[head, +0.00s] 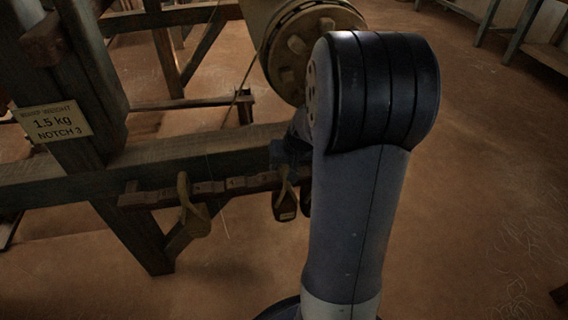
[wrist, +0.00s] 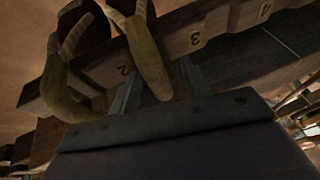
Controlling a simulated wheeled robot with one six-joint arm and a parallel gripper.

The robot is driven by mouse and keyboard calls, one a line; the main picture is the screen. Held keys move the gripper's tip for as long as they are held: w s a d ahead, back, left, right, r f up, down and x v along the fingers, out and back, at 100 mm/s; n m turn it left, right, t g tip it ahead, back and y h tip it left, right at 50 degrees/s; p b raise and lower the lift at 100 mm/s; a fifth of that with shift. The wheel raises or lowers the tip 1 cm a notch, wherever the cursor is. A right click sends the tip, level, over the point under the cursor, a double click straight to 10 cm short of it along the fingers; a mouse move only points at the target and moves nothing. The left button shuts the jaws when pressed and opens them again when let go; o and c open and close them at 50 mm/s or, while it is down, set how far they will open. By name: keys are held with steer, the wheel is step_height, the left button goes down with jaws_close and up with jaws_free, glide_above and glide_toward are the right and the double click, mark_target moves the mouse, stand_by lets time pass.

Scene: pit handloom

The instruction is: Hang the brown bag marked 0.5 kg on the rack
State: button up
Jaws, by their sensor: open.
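A brown bag (head: 285,206) with a small pale label and a loop handle hangs by the rack (head: 150,197) on the loom beam; the label is too small to read. In the wrist view, a tan loop handle (wrist: 149,58) passes between the two fingers of my open gripper (wrist: 156,82), which are not closed on it. I cannot tell which bag this loop belongs to. The wrist view shows the rack (wrist: 215,50) with notch numbers 2, 3 and 4. My arm hides most of the gripper in the head view.
A lighter tan bag (head: 191,222) hangs tilted further left. A second loop (wrist: 60,75) is left of my fingers. Another bag is partly hidden behind my arm. A sign (head: 53,122) reads 1.5 kg, notch 3.

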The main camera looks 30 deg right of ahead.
steer(key=p+v, duration=0.3)
steer(key=v, duration=0.7)
steer(key=shift+r, duration=0.4)
steer(key=shift+s, duration=0.1)
steer(key=b+x, duration=0.3)
steer(key=x, duration=0.8)
steer(key=shift+f, duration=0.15)
steer(key=shift+r, duration=0.4)
